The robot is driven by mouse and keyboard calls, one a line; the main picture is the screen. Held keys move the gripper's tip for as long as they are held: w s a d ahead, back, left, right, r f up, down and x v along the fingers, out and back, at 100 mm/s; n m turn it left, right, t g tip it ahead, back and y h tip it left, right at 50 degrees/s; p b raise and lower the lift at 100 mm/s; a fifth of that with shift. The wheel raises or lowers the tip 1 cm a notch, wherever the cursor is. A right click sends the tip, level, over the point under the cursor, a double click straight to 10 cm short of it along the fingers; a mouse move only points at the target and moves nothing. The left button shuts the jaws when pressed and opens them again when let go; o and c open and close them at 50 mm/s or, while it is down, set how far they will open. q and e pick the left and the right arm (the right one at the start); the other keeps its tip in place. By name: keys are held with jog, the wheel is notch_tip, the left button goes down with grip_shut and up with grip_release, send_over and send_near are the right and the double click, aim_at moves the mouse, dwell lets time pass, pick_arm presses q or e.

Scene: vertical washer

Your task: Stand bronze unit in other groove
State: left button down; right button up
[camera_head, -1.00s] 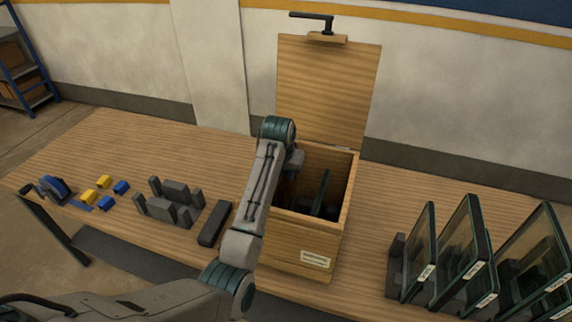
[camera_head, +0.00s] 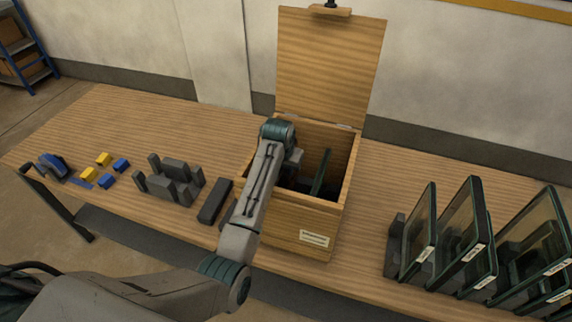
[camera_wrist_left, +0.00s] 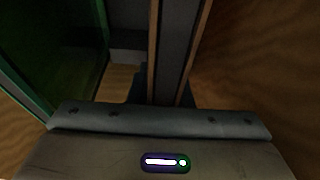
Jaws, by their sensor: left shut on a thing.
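The wooden box (camera_head: 290,235) stands open on the table. My left gripper (camera_head: 294,160) reaches down into it from the left, its fingertips hidden in the head view. In the left wrist view, a bronze-edged unit (camera_wrist_left: 192,50) stands on edge in front of the gripper (camera_wrist_left: 160,108), which is shut on it. The unit's lower end and the grooves are too dark to make out. A green-edged glass unit (camera_head: 321,172) stands in the box to the right of the gripper, and it shows at the left of the left wrist view (camera_wrist_left: 103,25). My right gripper is not in view.
The box lid (camera_head: 328,65) is raised at the back. Several framed glass panels (camera_head: 460,235) stand in a rack at the right. A dark bar (camera_head: 214,201), a grey slotted holder (camera_head: 168,182) and small blue and yellow blocks (camera_head: 103,160) lie left of the box. The table's back left is clear.

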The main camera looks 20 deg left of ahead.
pick_arm(q)
jog(key=shift+w+f, duration=0.1)
jog(key=shift+f, duration=0.1)
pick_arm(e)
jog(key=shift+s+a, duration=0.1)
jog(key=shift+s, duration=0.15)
pick_arm(q)
jog(key=shift+w+f, duration=0.1)
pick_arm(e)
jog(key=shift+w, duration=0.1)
pick_arm(q)
jog(key=c, duration=1.2)
grip_release()
jog(key=shift+c, duration=0.2)
jog(key=shift+s, duration=0.2)
